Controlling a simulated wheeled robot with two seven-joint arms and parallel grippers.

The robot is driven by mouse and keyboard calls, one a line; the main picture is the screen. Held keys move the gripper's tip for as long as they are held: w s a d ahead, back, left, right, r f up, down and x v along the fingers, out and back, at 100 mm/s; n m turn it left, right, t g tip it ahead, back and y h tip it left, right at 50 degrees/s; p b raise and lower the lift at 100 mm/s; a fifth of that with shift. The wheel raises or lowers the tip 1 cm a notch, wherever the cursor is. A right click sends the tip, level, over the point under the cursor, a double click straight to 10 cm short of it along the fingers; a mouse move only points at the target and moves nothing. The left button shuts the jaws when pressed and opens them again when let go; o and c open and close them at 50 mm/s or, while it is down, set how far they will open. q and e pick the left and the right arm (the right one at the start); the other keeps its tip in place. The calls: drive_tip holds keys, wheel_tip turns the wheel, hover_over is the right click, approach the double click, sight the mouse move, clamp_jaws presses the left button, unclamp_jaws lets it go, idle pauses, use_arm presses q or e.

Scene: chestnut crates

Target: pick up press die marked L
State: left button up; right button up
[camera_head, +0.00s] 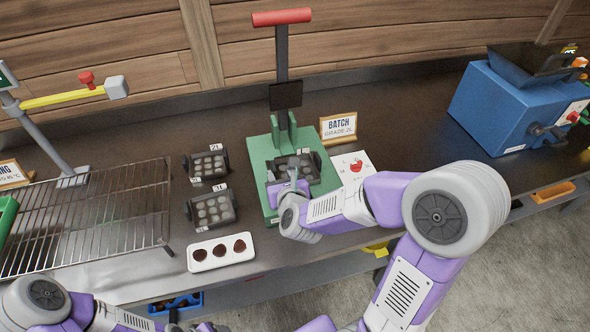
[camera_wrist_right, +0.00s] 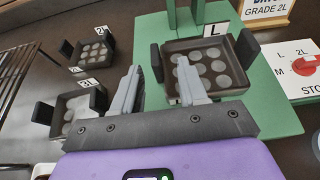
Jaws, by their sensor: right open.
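The press die marked L (camera_wrist_right: 207,68) is a dark tray with round cavities and a black handle at each end. It sits on the green press (camera_head: 261,154) and also shows in the head view (camera_head: 305,165). My right gripper (camera_wrist_right: 158,63) is open, its grey fingers on either side of the die's left handle (camera_wrist_right: 157,62). I cannot tell whether they touch it. In the head view the right gripper (camera_head: 283,177) partly hides the die's left end. My left gripper (camera_head: 190,326) is cut off at the bottom edge, and its fingers are unclear.
Two similar dies, one marked 2L (camera_head: 208,164) and one with a less clear label (camera_head: 212,208), lie left of the press. A white tray (camera_head: 221,265) with brown rounds is in front. A wire rack (camera_head: 90,220) stands left, a blue machine (camera_head: 500,105) right.

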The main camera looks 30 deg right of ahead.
sight(275, 169)
drive_tip(key=shift+w+d+p, duration=0.1)
drive_tip(key=shift+w+p, duration=0.4)
drive_tip(key=shift+p, duration=0.1)
drive_tip(key=shift+w+f, duration=0.45)
drive_tip(key=shift+w, duration=0.05)
drive_tip(key=x, duration=0.4)
drive_tip(key=shift+w+f, duration=0.1)
drive_tip(key=shift+w, duration=0.15)
clamp_jaws()
